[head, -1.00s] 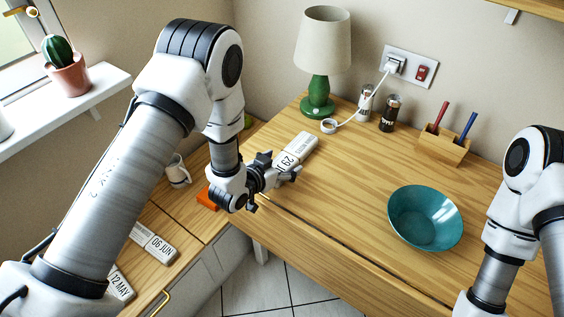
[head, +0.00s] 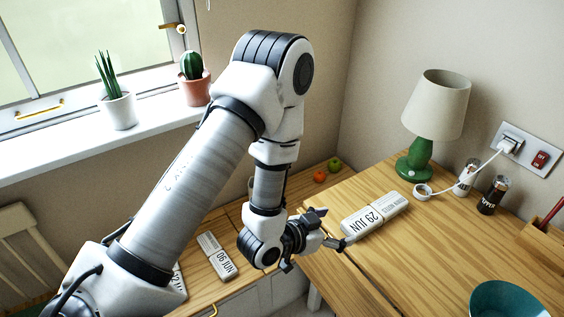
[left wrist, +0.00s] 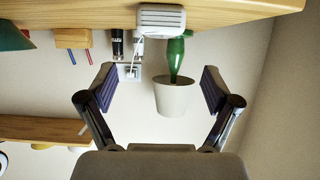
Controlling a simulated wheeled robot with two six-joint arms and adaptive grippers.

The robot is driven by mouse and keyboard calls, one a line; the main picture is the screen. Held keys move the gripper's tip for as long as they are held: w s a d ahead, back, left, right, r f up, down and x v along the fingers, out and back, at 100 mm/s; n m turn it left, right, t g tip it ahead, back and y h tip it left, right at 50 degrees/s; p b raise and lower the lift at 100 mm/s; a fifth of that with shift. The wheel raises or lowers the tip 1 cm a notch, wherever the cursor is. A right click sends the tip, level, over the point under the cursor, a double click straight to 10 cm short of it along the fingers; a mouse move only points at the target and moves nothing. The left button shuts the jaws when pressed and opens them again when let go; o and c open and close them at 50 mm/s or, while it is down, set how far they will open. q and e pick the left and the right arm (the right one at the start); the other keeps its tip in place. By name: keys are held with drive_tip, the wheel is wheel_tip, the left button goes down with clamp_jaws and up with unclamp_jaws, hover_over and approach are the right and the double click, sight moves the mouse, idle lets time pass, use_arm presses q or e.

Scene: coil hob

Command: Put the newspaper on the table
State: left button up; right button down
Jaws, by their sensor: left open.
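A white, folded-looking newspaper printed "29 JUN" (head: 374,214) lies flat on the wooden table (head: 430,255), near its left edge. My left gripper (head: 332,230) is open and empty at that paper's near left end. I cannot tell whether a fingertip touches it. In the left wrist view, which is upside down, the open fingers (left wrist: 158,90) have nothing between them, and the paper's end (left wrist: 161,19) shows at the table edge. Another paper, "06 JUN" (head: 217,257), lies on the lower side counter. A third beside it is mostly hidden by my arm. My right gripper is out of view.
A green lamp (head: 414,165), salt and pepper mills (head: 491,196), a charger cable and a teal bowl (head: 508,302) stand on the table. The table's middle is clear. Fruit (head: 320,176) sits on the side counter (head: 230,292). Potted plants (head: 193,80) stand on the windowsill.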

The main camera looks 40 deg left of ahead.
use_arm(q)
drive_tip(key=s+a+f+n+g+y, duration=0.2)
drive_tip(key=s+f+g, duration=0.4)
drive_tip(key=s+f, duration=0.4)
drive_tip(key=s+a+f+n+g+y, duration=0.2)
drive_tip(key=s+f+g, duration=0.4)
drive_tip(key=s+f, duration=0.4)
drive_tip(key=s+a, duration=0.1)
drive_tip(key=s, duration=0.3)
drive_tip(key=shift+s+g+y, duration=0.15)
drive_tip(key=shift+g+y, duration=0.15)
